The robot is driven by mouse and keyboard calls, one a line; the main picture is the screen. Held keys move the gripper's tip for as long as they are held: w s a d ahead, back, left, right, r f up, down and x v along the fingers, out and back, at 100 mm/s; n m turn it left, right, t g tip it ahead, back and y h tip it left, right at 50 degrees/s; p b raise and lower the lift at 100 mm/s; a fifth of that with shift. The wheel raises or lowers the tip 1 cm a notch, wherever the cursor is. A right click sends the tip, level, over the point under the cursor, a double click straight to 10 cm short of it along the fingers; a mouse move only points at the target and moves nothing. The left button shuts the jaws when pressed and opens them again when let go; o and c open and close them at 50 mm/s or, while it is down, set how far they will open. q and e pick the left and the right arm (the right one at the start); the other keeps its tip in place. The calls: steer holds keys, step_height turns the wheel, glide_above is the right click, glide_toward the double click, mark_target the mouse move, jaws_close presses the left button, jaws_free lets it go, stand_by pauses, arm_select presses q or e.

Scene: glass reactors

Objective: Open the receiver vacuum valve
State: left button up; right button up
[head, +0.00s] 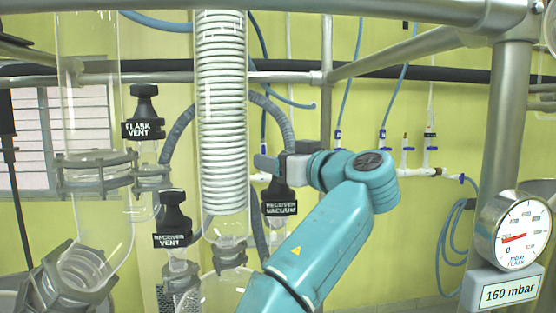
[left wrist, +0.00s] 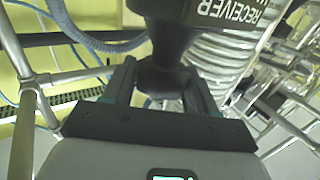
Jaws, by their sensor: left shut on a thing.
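The receiver vacuum valve (head: 280,207) has a black body with a white "RECEIVER VACUUM" label and stands right of the glass coil column. My left gripper (head: 274,166) is at the top of this valve, at its black handle. In the left wrist view, the black valve handle (left wrist: 165,78) sits between the two fingers of my left gripper (left wrist: 160,92), and the gripper is shut on it. Part of the "RECEIVER" label shows upside down above it. In the head view the gripper hides the valve's top. My right gripper is not in view.
The flask vent valve (head: 143,112) and the receiver vent valve (head: 173,220) stand left of the coil column (head: 221,110). A round gauge (head: 513,232) at the right stands above a "160 mbar" display (head: 508,291). Metal frame tubes (head: 420,50) cross overhead.

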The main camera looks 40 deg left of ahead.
arm_select(q)
steer(key=o, duration=0.7)
steer(key=d, duration=0.5)
steer(key=s+d+b, duration=0.1)
steer(key=d, duration=0.1)
steer(key=shift+d, duration=0.2)
